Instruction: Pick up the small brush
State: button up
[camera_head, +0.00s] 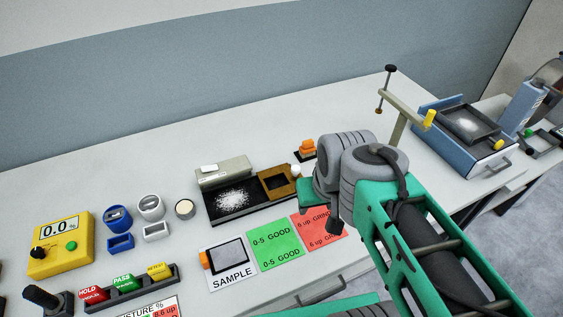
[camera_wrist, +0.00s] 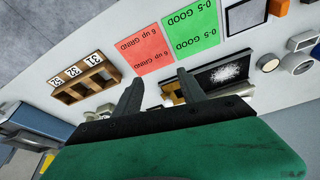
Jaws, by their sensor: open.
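I cannot pick out the small brush for certain. A small orange-topped piece with a dark base (camera_head: 306,149) stands behind the black tray in the head view and may be it; no bristles can be made out. My gripper (camera_wrist: 160,88) is open in the wrist view, its two dark fingers apart with nothing held between them. It is above the table, near the right end of the black tray (camera_wrist: 205,78), which holds white fibre. In the head view my arm hides the fingertips and the table behind them.
Green card (camera_head: 275,243) and red card (camera_head: 318,229) lie in front of the tray. A wooden rack with numbered tags (camera_wrist: 85,80) shows in the wrist view. A clamp stand (camera_head: 397,125) and blue machine (camera_head: 462,140) stand right. The table's back left is clear.

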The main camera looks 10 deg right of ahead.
aim_at(308, 149)
jog(key=u, duration=3.55)
jog(key=k, duration=0.75)
jog(key=z, duration=1)
